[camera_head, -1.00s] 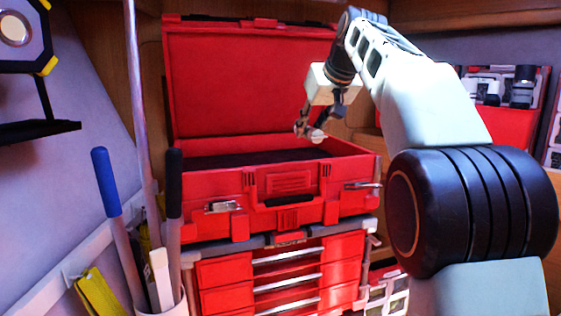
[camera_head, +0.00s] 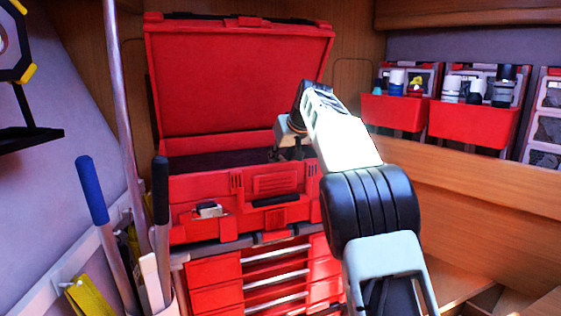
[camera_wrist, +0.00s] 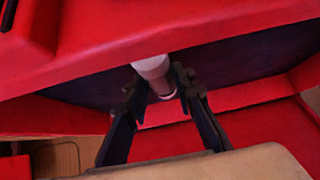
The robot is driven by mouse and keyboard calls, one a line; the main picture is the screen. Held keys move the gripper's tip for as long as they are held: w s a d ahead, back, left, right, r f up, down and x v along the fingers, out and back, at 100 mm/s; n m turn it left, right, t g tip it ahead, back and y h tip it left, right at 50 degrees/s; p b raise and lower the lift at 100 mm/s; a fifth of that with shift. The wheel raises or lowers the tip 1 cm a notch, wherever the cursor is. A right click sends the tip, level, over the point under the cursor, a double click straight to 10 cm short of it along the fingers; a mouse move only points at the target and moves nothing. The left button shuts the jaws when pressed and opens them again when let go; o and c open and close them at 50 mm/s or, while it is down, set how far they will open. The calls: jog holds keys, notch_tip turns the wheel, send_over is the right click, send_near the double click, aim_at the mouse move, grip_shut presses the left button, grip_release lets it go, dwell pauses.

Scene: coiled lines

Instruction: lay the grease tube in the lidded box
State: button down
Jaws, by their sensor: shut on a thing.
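The lidded box is a red case (camera_head: 290,188) with its lid (camera_head: 235,75) standing open at the back, on top of a red drawer unit. My gripper (camera_head: 288,153) reaches over the right part of the box opening. In the wrist view my gripper (camera_wrist: 155,88) is shut on the grease tube (camera_wrist: 152,68), a pale cylinder with a greyish end. The dark floor of the box lies beyond it, with the red walls around. In the head view the tube is hidden behind my arm and the box front.
Red bins (camera_head: 393,110) with bottles hang on the right wall. A tall pole rises beside the box's left side. The box's dark floor looks clear where visible.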

jog(key=shift+f, duration=0.5)
jog(key=shift+f, duration=0.1)
jog(key=c, duration=1.6)
grip_release()
jog(key=shift+f, duration=0.1)
jog(key=shift+r, duration=0.25)
jog(key=b+v, duration=0.2)
jog(key=v, duration=1)
jog(key=shift+s, duration=0.15)
